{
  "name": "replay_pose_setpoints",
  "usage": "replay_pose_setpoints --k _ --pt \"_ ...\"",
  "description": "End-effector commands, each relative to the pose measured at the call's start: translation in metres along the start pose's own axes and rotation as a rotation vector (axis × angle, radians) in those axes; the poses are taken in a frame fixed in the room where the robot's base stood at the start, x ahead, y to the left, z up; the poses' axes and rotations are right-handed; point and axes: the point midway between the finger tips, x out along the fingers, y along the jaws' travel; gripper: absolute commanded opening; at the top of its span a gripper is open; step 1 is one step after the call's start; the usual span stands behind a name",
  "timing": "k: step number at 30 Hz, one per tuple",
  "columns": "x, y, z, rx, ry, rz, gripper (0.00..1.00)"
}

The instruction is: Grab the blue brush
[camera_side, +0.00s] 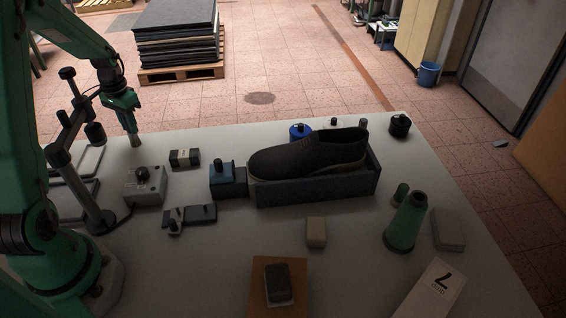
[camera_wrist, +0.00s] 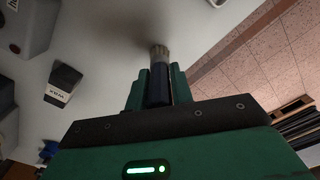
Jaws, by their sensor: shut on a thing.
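My gripper (camera_wrist: 158,78) is shut on the blue brush, seen in the wrist view. The brush's dark blue handle (camera_wrist: 160,92) is between the green fingers, and its pale bristle tip sticks out beyond them. In the side view my gripper (camera_side: 121,104) is at the upper left, over the table's back left part. A short pale piece (camera_side: 133,139), likely the bristle end, points down below the fingers. The side view is too small to show whether the tip touches the table.
A dark shoe (camera_side: 308,157) sits in a grey tray (camera_side: 318,194) at mid-table. A grey box with a black knob (camera_side: 145,186), a black block (camera_side: 185,158) and a dark stand (camera_side: 85,185) are near my gripper. A green cone (camera_side: 406,223) stands right.

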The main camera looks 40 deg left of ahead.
Motion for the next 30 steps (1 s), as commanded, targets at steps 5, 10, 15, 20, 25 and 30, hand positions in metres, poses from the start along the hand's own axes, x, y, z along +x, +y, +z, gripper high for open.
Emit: replay_pose_setpoints --k 5,10,15,20,25,30 --pt "-0.011 0.000 -0.001 0.000 0.003 -0.002 0.00" --pt "-0.032 -0.001 -0.001 0.000 0.004 -0.003 0.00" --pt "-0.052 0.020 -0.001 0.005 0.003 -0.002 0.00" --pt "-0.069 0.049 -0.001 0.005 0.003 -0.002 0.00" --pt "-0.086 0.078 -0.001 0.005 0.003 -0.001 0.00" --pt "-0.099 0.100 -0.001 0.004 0.002 -0.001 0.00"
